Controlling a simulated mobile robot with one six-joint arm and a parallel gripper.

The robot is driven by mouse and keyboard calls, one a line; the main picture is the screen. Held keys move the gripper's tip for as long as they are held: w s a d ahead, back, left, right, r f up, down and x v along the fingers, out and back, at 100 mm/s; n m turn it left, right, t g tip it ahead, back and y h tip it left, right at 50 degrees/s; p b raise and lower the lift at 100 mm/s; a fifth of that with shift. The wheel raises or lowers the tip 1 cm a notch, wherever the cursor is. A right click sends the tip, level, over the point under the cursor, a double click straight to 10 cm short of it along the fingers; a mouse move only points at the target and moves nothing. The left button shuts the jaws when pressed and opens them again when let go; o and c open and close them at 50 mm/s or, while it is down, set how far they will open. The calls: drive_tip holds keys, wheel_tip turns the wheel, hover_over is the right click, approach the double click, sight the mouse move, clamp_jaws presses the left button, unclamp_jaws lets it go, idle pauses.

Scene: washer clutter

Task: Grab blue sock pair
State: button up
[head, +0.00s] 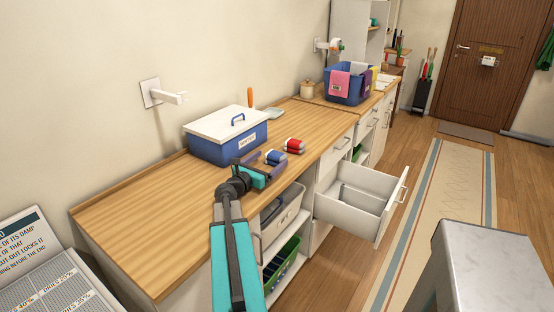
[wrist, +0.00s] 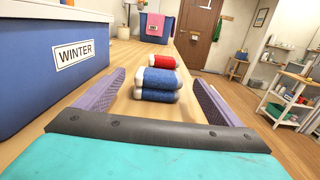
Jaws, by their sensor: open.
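The blue sock pair (head: 276,157) lies on the wooden counter as two stacked blue rolls with pale ends. It also shows ahead of my gripper in the wrist view (wrist: 158,86). A red sock pair (head: 294,146) lies just behind it, with its top roll showing above the blue one in the wrist view (wrist: 151,62). My gripper (head: 258,164) is open and empty, low over the counter. In the wrist view its two purple fingers stand left and right of the blue pair, which is a little beyond or near the fingertips; the exact depth is unclear.
A blue box with a white lid, labelled WINTER (wrist: 58,62), stands close on the left. A blue basket with cloths (head: 347,84) stands farther back on the counter. An open white drawer (head: 370,208) juts out at the right. Bare counter lies in front of the box.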

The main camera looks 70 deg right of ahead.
sight(276, 153)
drive_tip(key=shift+d, duration=0.3)
drive_tip(key=shift+p+x, duration=0.55)
drive_tip(key=shift+x, duration=1.85)
drive_tip(key=c, duration=1.2)
drive_tip(key=shift+r, duration=0.25)
drive_tip(key=shift+c, duration=0.2)
